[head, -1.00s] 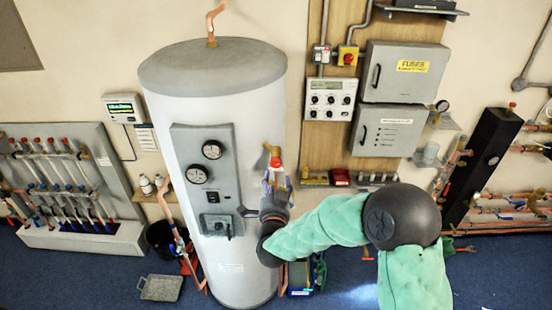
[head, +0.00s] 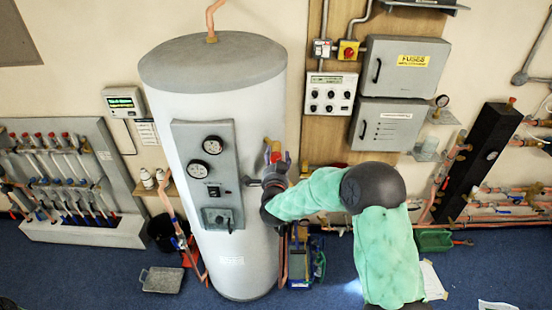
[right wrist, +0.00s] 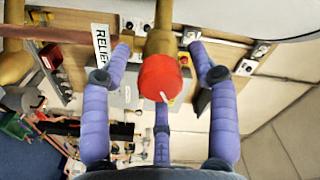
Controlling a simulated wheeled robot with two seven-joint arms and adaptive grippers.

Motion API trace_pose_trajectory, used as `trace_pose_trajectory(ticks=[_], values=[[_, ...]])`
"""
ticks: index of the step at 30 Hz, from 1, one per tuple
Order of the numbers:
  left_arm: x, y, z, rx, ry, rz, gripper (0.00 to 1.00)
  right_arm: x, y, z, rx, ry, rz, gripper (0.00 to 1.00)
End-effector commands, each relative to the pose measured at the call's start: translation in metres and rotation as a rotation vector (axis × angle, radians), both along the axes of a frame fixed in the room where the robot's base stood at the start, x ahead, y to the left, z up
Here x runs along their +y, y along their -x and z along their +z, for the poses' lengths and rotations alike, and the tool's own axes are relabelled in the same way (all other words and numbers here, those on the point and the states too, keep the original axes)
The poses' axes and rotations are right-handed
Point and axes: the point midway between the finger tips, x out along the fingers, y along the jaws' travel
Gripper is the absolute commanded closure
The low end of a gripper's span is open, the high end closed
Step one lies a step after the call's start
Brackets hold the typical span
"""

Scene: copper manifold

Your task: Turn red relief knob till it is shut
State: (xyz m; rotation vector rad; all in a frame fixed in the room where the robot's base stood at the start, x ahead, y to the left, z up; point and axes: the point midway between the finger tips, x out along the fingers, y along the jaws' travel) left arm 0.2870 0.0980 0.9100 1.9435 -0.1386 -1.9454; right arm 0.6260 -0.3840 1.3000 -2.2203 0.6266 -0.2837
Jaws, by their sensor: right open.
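The red relief knob (right wrist: 160,77) sits on the end of a brass valve body (right wrist: 161,42) in the right wrist view, with a small white mark on its rim. In the head view the knob (head: 276,156) is small, at the right side of the tall grey cylinder (head: 225,110). My right gripper (right wrist: 160,55) is open. Its purple fingers stand left and right of the valve with visible gaps, and a third finger is below the knob. In the head view the gripper (head: 276,170) partly hides the valve. My left gripper is not in view.
A "RELIEF" label (right wrist: 100,42) is beside the valve. A gauge panel (head: 208,175) is on the cylinder's front, left of my gripper. Grey fuse boxes (head: 402,67) and a control box (head: 330,93) hang on the wall to the right. Blue floor (head: 100,275) lies below.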

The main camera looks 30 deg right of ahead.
Motion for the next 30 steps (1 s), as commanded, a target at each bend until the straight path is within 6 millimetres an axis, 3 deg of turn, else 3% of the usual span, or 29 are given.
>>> trace_pose_trajectory(ticks=[2, 6, 8, 20, 30], values=[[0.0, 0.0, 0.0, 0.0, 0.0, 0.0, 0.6, 0.0, 0.0, 0.0, 0.0, 0.0, 0.0, 0.46], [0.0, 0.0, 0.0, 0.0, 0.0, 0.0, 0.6, 0.0, 0.0, 0.0, 0.0, 0.0, 0.0, 0.85], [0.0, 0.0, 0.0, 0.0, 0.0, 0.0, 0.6, 0.0, 0.0, 0.0, 0.0, 0.0, 0.0, 0.97], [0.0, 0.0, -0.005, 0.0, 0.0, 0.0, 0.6, 0.0, 0.0, 0.0, 0.025, 0.043, 0.0, 0.97], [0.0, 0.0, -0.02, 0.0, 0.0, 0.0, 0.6, 0.0, 0.0, -0.001, 0.148, 0.247, 0.0, 0.97]])
